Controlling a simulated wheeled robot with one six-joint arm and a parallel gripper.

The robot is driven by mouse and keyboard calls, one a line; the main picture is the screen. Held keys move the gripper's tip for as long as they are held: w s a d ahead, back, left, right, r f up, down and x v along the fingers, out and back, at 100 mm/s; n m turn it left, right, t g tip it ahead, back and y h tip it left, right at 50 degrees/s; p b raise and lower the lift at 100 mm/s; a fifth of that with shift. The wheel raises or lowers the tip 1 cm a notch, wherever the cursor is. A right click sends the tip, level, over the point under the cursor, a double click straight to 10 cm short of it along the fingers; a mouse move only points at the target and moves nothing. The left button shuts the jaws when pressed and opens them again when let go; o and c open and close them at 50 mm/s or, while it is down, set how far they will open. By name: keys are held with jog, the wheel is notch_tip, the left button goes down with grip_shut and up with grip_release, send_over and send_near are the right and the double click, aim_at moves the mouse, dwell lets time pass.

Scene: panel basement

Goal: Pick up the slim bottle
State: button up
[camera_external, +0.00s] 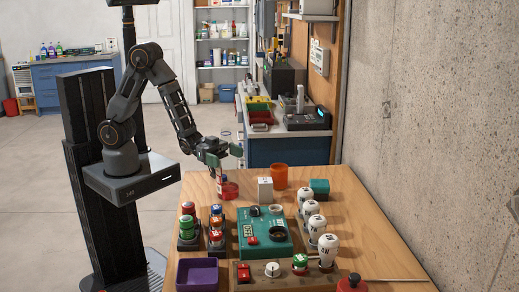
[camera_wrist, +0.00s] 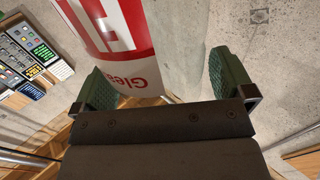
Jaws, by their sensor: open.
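A slim bottle with a white and red label (camera_wrist: 115,35) fills the upper left middle of the wrist view, close to the camera and tilted there. It shows against the gap between my fingers, nearer the left one. In the external view, a slim red and white item, likely this bottle (camera_external: 219,183), stands at the table's far left, just below my gripper (camera_external: 222,150). My gripper also shows in the wrist view (camera_wrist: 160,85). Its two green-padded fingers are wide apart and hold nothing. Whether the left finger touches the bottle I cannot tell.
A red jar (camera_external: 230,190) stands close beside the bottle. A white box (camera_external: 265,189) and an orange cup (camera_external: 279,176) are to the right. A green device (camera_external: 265,240), several white-topped knobs and a purple tray (camera_external: 198,275) crowd the nearer table. A concrete wall (camera_external: 430,130) borders the right.

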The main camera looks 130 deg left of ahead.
jog(key=shift+w, duration=0.2)
jog(key=shift+c, duration=0.5)
jog(key=c, duration=0.9)
